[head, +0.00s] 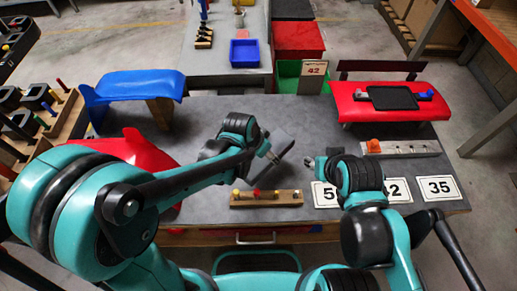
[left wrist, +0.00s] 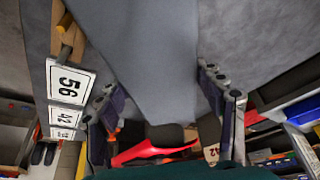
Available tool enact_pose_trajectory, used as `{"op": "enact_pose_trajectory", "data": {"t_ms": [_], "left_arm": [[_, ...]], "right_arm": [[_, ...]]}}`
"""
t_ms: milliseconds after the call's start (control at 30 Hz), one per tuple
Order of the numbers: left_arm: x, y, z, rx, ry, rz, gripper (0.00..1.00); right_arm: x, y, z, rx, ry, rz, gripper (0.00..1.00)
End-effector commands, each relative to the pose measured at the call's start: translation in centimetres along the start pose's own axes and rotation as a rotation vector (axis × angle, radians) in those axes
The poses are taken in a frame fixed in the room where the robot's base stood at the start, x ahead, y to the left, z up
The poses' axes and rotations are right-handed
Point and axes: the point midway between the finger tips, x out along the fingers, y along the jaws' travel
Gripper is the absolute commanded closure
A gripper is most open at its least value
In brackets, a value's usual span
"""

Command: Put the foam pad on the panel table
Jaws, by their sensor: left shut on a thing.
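The foam pad (head: 281,143) is a dark grey slab over the middle of the grey-topped table (head: 225,120), which I take as the panel table. My left gripper (head: 268,151) is shut on the pad at its near side. In the left wrist view the pad (left wrist: 155,55) is a large blue-grey sheet between the two fingers (left wrist: 163,98). I cannot tell whether the pad touches the tabletop. My right gripper (head: 313,163) is just right of the pad, apart from it and partly hidden by its own arm; its jaws are unclear.
A blue panel (head: 135,84) and red panel (head: 135,150) stand at the left. A red panel with a black tray (head: 393,97) is at the back right. A wooden peg block (head: 265,198) and number cards (head: 438,188) lie along the front. A grey peg strip (head: 405,148) is at right.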

Motion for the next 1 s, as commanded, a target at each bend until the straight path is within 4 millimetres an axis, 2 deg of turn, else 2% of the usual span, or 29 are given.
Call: {"op": "enact_pose_trajectory", "data": {"t_ms": [33, 200, 333, 567, 800, 1000], "left_arm": [[1.3, -1.4, 0.1, -0.007, 0.000, -0.002, 0.56], [3.9, -5.2, -0.1, -0.006, 0.001, -0.002, 0.56], [5.1, -7.1, -0.2, -0.005, 0.001, -0.001, 0.56], [6.2, -7.9, -0.1, -0.002, 0.000, 0.000, 0.56], [9.4, -7.9, 1.2, -0.003, 0.001, 0.000, 0.56], [9.2, -7.9, 1.2, -0.003, 0.001, 0.000, 0.56]], "right_arm": [[0.7, 0.0, 0.5, 0.000, 0.000, 0.000, 0.60], [1.7, 0.0, 1.2, 0.000, 0.000, 0.000, 0.60], [2.2, 0.0, 1.6, 0.000, 0.000, 0.000, 0.60], [2.6, 0.0, 1.8, 0.000, 0.000, 0.000, 0.60], [3.9, 0.0, 2.8, 0.000, 0.000, 0.000, 0.60], [3.7, 0.0, 2.6, 0.000, 0.000, 0.000, 0.60]]}}
